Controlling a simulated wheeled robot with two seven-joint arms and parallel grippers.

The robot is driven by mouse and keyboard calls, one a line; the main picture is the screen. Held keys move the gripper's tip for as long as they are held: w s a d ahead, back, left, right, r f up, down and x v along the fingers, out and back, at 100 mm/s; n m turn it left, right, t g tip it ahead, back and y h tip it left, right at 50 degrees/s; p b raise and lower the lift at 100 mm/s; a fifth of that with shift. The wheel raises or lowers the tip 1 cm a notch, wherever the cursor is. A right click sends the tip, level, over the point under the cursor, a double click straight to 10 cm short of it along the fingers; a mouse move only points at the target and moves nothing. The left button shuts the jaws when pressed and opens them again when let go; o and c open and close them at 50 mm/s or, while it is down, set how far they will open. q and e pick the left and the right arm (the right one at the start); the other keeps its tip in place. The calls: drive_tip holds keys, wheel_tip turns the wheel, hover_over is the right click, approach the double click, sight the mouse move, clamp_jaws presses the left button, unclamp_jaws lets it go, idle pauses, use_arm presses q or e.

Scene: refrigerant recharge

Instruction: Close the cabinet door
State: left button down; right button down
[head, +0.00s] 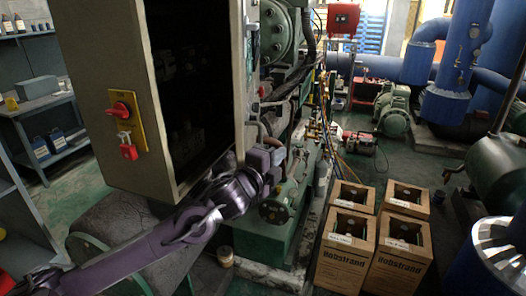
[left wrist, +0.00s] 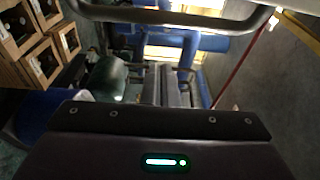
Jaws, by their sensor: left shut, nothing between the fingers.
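The grey cabinet (head: 95,60) stands at the left of the head view, its front open onto a dark interior (head: 195,90). A red rotary switch on a yellow plate is on its left face. The door appears to be the narrow panel (head: 240,80) at the opening's right, seen nearly edge-on, with a bar handle (head: 251,40) on its outer side. My left gripper (head: 274,152) is shut and empty, just right of the opening's lower right corner. Contact with the door cannot be told. The left wrist view shows my dark gripper body, not the fingertips. My right gripper is not in view.
Green machinery (head: 285,205) stands close behind and below my left gripper. Several cardboard boxes (head: 345,250) stand on the floor at right, before blue pipes (head: 455,70). A shelf (head: 50,110) is at far left. A curved grey bar (left wrist: 170,16) crosses the top of the left wrist view.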

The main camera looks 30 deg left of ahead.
use_arm(q)
drive_tip(key=a+p, duration=0.1)
drive_tip(key=a, duration=0.1)
drive_tip(key=s+a+p, duration=0.1)
drive_tip(key=shift+a, duration=0.4)
